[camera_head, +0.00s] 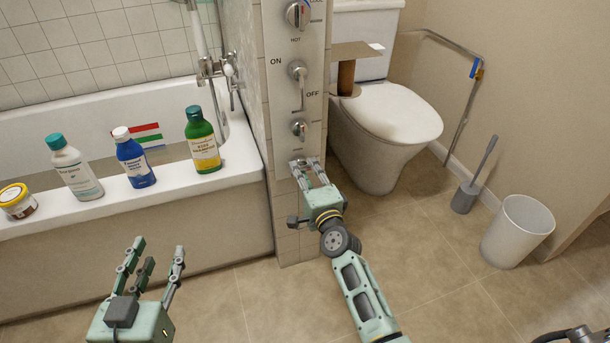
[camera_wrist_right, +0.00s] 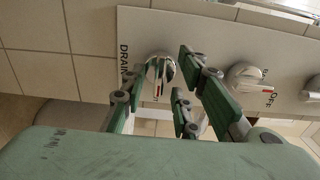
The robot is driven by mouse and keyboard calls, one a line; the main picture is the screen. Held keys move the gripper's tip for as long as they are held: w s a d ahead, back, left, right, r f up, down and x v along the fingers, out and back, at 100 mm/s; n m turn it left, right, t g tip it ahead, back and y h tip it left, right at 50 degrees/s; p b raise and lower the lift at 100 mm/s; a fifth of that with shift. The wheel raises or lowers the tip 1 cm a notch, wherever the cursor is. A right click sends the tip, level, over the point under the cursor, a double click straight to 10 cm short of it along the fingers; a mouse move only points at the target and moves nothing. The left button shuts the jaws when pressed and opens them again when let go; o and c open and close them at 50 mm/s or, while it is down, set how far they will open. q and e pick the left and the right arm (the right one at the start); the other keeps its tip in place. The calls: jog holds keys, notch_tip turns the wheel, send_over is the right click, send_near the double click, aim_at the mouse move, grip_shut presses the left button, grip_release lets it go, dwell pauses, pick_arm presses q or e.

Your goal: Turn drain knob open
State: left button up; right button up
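The white control panel (camera_head: 280,100) is on the end of the tiled wall. Its lowest knob is the drain knob, marked DRAIN in the right wrist view, where it is round and silvery (camera_wrist_right: 159,68) with a red mark. In the head view, my right gripper's fingers largely hide it. My right gripper (camera_head: 308,166) is at the bottom of the panel. In the right wrist view its fingers (camera_wrist_right: 158,78) are spread, one left of the knob and two right; contact is unclear. My left gripper (camera_head: 150,258) is open and empty in front of the bathtub.
Above are another knob (camera_head: 299,127), an ON/OFF lever (camera_head: 297,71) and a temperature knob (camera_head: 297,14). Several bottles, including a green one (camera_head: 202,145), stand on the bathtub rim (camera_head: 240,171). A toilet (camera_head: 385,122), brush (camera_head: 466,196) and bin (camera_head: 518,232) are right. Floor is clear between.

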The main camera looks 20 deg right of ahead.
grip_shut()
dwell(0.5)
